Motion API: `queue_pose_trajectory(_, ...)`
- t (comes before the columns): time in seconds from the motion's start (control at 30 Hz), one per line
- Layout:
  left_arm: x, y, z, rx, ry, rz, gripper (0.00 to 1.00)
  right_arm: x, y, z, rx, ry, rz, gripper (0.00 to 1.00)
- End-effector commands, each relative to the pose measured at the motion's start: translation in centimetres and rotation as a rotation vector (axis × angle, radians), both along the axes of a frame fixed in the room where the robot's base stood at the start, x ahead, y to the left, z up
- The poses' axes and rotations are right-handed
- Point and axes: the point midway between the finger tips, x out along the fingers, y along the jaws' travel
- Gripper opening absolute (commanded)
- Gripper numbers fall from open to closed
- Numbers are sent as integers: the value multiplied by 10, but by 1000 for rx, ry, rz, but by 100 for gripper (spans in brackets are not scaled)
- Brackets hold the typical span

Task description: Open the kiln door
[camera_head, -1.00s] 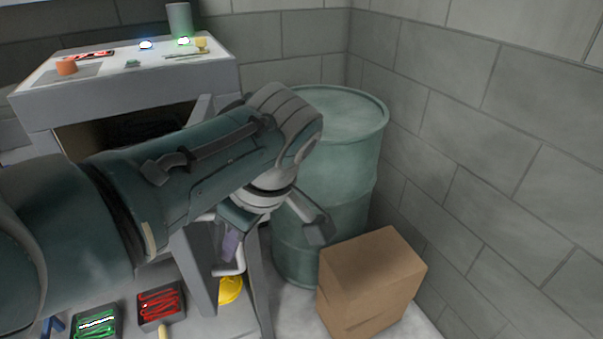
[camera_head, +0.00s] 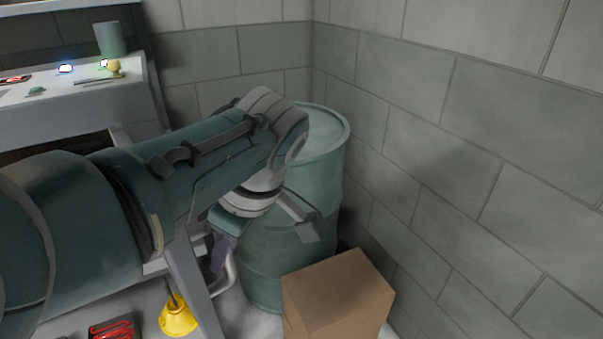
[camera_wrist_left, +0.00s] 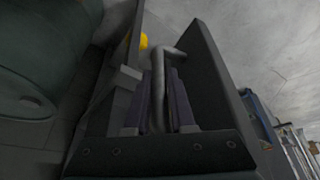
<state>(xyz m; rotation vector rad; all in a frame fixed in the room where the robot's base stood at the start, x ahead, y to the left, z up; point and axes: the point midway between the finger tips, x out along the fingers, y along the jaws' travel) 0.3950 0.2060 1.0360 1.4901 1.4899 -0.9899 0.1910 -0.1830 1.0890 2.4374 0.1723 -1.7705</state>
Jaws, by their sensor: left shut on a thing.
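My left gripper (camera_head: 222,258) is partly hidden under my own wrist in the head view. A light grey bent handle (camera_head: 231,272) shows just below it. In the left wrist view, the gripper's two purple-grey fingers (camera_wrist_left: 160,112) are shut on the handle (camera_wrist_left: 157,80), one on each side of the bar. The handle's upper end bends toward a dark flat panel (camera_wrist_left: 215,75), which looks like the kiln door. In the head view I cannot clearly make out the door behind my arm. My right gripper is not in view.
A green drum (camera_head: 285,250) stands close to the right of my wrist, with a cardboard box (camera_head: 340,295) in front of it and a block wall (camera_head: 430,150) beyond. A grey bench (camera_head: 80,108) carries small items at upper left. A yellow object (camera_head: 178,318) is on the floor.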

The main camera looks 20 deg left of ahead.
Motion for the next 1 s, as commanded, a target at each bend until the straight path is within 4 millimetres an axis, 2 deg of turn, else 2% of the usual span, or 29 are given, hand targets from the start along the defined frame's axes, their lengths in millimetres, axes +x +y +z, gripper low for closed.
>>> queue_pose_trajectory(0.3, 0, 0, 0, 1, 2, -1, 0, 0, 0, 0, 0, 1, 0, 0)
queue_pose_trajectory(0.33, 0, 1, 0, 1, 2, -1, 23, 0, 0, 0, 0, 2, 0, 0)
queue_pose_trajectory(0.6, 0, 0, 0, 1, 0, -1, 52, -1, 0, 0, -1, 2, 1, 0)
queue_pose_trajectory(0.87, 0, -1, 2, 0, -1, -1, 52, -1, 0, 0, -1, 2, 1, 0)
queue_pose_trajectory(1.0, 1, -7, 18, -2, -2, -2, 52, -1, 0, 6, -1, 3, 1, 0)
